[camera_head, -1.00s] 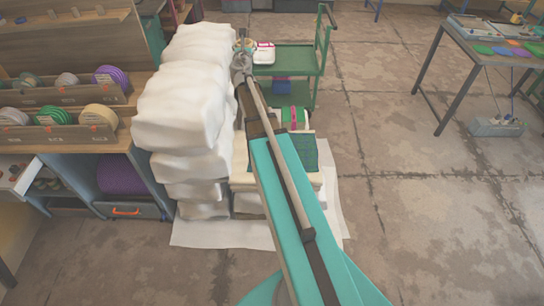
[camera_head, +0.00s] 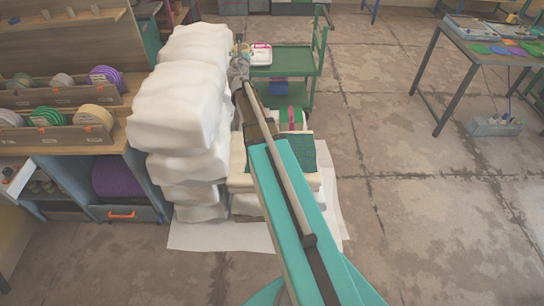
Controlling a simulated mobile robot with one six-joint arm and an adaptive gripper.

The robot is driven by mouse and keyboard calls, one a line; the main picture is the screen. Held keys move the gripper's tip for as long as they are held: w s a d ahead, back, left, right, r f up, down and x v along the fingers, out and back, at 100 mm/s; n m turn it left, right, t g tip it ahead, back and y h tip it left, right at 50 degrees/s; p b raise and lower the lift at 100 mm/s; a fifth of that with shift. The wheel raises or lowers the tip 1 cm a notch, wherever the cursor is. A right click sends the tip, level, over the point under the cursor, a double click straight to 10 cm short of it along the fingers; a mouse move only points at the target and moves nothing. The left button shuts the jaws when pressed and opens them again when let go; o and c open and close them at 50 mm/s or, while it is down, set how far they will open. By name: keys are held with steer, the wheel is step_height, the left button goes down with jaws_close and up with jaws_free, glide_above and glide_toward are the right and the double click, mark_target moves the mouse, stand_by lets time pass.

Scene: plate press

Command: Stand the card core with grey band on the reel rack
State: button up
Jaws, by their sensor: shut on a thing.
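My gripper (camera_head: 240,43) is at the far end of my long arm, over the near left corner of the green trolley. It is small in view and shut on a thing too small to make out. I cannot tell whether this is the card core with grey band. The wooden reel rack (camera_head: 62,137) stands on the bench at the left, well left of my gripper. Its two rows hold several reels, among them a green one (camera_head: 47,117), a cream one (camera_head: 93,117), a purple one (camera_head: 104,77) and a greyish one (camera_head: 62,81).
A tall stack of white wrapped bundles (camera_head: 180,110) stands between the rack and my arm. The green trolley (camera_head: 290,58) carries a white tray (camera_head: 261,54). A pallet-like pile with a green top (camera_head: 301,152) lies under my arm.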

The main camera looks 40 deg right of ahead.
steer(key=b, duration=5.2)
glide_above(237, 163)
step_height(237, 163, down, 53)
steer(key=shift+w+f, duration=0.15)
steer(key=shift+f, duration=0.05)
steer(key=shift+f, duration=0.1)
step_height(237, 163, down, 6)
steer(key=b, duration=0.6)
steer(key=shift+b, duration=0.3)
steer(key=shift+f+b, duration=1.85)
steer(key=shift+f, duration=0.05)
steer(key=shift+f, duration=0.1)
steer(key=o, duration=1)
steer(key=shift+c, duration=0.2)
